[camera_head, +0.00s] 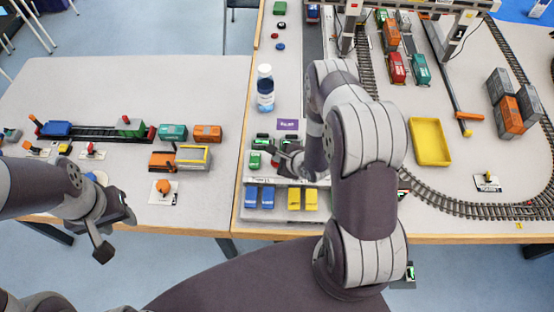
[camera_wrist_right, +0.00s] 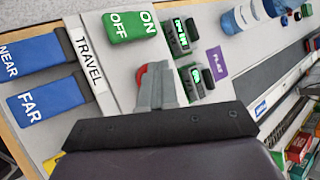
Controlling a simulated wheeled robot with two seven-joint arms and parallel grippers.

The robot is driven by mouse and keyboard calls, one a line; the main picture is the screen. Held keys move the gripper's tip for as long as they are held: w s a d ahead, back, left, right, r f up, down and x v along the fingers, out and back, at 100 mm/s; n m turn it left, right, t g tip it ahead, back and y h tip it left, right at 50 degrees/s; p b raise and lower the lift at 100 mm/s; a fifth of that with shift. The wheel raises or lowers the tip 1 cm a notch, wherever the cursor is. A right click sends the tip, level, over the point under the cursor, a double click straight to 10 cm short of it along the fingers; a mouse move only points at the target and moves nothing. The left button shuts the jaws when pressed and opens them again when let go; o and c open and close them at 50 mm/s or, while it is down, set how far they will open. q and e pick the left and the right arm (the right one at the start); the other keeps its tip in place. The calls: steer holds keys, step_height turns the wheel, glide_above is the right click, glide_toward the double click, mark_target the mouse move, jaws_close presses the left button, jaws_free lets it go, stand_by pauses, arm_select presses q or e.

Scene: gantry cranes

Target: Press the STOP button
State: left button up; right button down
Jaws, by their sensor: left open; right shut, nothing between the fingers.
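A red button (camera_wrist_right: 138,92) with no readable label, apparently STOP, shows beside and partly behind my right gripper's fingers in the right wrist view. It also shows as a small red spot in the head view (camera_head: 275,162), on the control panel at the front left of the right table. My right gripper (camera_wrist_right: 158,78) is shut and empty, its tips over or right by the red button; I cannot tell whether they touch. In the head view my right gripper (camera_head: 283,150) is partly hidden by its own arm. My left gripper (camera_head: 115,225) is open and empty, in front of the left table.
A green OFF/ON rocker (camera_wrist_right: 130,22) and small green displays (camera_wrist_right: 186,60) lie close to the right fingers. Blue NEAR (camera_wrist_right: 35,57) and FAR (camera_wrist_right: 48,100) switches are nearby. A yellow tray (camera_head: 430,142) is to the right.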

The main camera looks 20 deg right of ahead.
steer(key=shift+r, duration=0.1)
steer(key=shift+r+p, duration=0.7)
steer(key=shift+p, duration=0.05)
step_height(320, 180, up, 5)
steer(key=p, duration=0.4)
steer(key=shift+p, duration=0.3)
stand_by(0.5)
